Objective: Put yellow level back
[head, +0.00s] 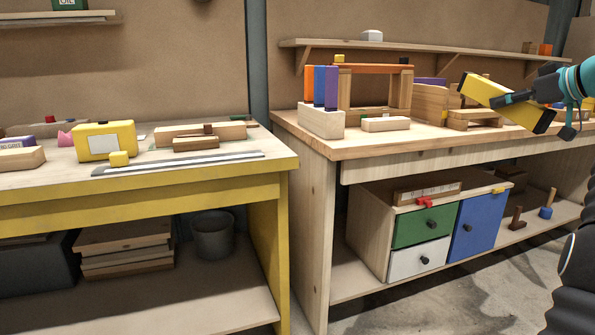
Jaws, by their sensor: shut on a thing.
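The yellow level (487,90) is a long yellow bar with dark ends, held tilted at the right of the head view. My gripper (515,98) is shut on it near its middle, with dark fingers across its side. The level is above the right wooden workbench (345,148), in front of the wooden blocks there. I cannot tell its exact height over the bench. The gripper's far finger is hidden.
On the right bench stand a block with orange, blue and purple pieces (322,120), a wooden arch (375,70) and stacked blocks (430,104). A shelf (440,48) runs behind. A yellow-edged bench (270,163) at left holds a yellow box (90,145) and a metal ruler (180,163).

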